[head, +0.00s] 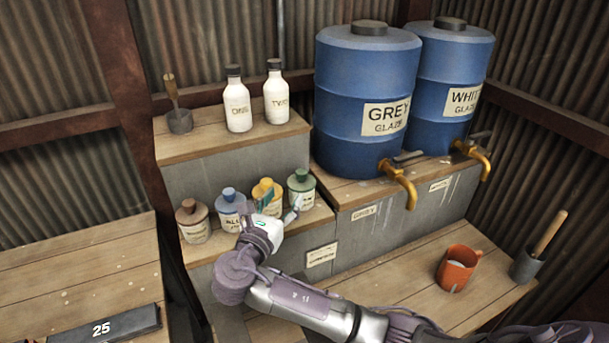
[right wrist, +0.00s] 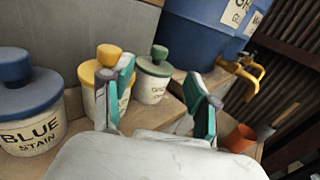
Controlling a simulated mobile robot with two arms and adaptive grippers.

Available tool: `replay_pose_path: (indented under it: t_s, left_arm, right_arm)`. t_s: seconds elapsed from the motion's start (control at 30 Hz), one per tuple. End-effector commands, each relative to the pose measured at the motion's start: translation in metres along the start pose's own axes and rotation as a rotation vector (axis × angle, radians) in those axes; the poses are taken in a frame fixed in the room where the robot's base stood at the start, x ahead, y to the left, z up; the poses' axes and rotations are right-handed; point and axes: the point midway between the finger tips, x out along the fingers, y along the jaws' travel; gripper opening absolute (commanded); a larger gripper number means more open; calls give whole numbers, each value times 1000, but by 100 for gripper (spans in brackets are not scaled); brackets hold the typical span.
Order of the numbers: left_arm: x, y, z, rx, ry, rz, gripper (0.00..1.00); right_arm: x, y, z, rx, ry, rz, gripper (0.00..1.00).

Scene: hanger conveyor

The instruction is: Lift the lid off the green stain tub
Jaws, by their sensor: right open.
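The green stain tub (head: 302,199) is a white tub with a green lid (head: 300,179) topped by a round knob. It is the rightmost of the tubs on the lower shelf, and the lid is on it. My right gripper (head: 281,204) is open and empty just in front of the yellow and green tubs. In the right wrist view the green lid (right wrist: 154,67) shows beyond and between the two open fingers (right wrist: 161,78), apart from them. The left finger partly covers the yellow tub. My left gripper is not in view.
Yellow (head: 264,189), blue (head: 229,199) and brown (head: 189,207) lidded tubs stand in a row left of the green one. A blue grey-glaze barrel (head: 345,95) with a brass tap (head: 399,178) stands close behind to the right. An orange cup (head: 457,270) stands on the lower bench.

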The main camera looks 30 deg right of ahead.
Motion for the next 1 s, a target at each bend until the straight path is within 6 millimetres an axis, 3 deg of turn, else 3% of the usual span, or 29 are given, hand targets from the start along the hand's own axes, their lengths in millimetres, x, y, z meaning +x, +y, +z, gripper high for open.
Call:
replay_pose_path:
  t_s: [0.13, 0.27, 0.37, 0.63, 0.8, 1.0]
  left_arm:
    - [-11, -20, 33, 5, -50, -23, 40]
    - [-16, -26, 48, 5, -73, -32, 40]
    - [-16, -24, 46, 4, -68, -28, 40]
    - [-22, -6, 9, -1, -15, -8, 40]
    - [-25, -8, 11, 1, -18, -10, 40]
    - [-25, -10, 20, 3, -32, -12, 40]
  right_arm:
    - [32, -2, 3, -4, -4, -6, 59]
    - [51, -1, 2, -3, -3, -3, 59]
    - [59, -1, 1, -3, -1, -3, 59]
    - [91, -2, 2, -3, -2, -5, 59]
    - [111, -1, 2, -3, -2, -2, 59]
    - [116, -1, 0, -2, 0, -1, 59]
